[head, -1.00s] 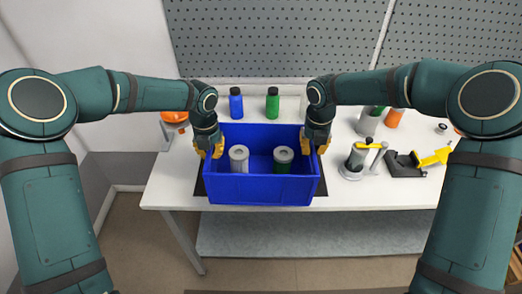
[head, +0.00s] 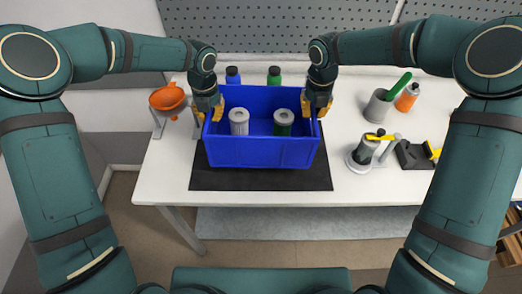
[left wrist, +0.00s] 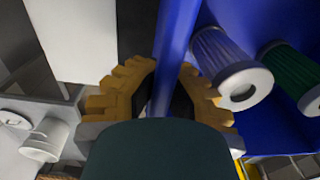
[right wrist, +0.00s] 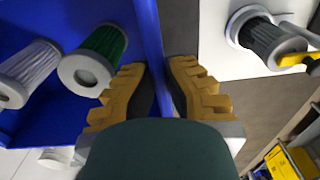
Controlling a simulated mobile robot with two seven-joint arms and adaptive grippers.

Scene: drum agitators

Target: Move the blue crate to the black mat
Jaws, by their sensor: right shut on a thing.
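The blue crate (head: 262,153) is level over the black mat (head: 260,180) in the head view, with bare mat showing in front and at both sides. I cannot tell whether its bottom touches the mat. It holds a white-grey canister (head: 239,122) and a green canister (head: 283,122). My left gripper (head: 208,108) is shut on the crate's left wall, which runs between its fingers in the left wrist view (left wrist: 170,75). My right gripper (head: 317,106) is shut on the right wall, also seen in the right wrist view (right wrist: 156,70).
Blue (head: 233,75) and green (head: 274,76) bottles stand behind the crate. An orange funnel (head: 167,97) on a stand is at left. At right are a grey cup (head: 378,108), an orange bottle (head: 407,97) and a canister on a stand (head: 366,150). The pegboard closes off the back.

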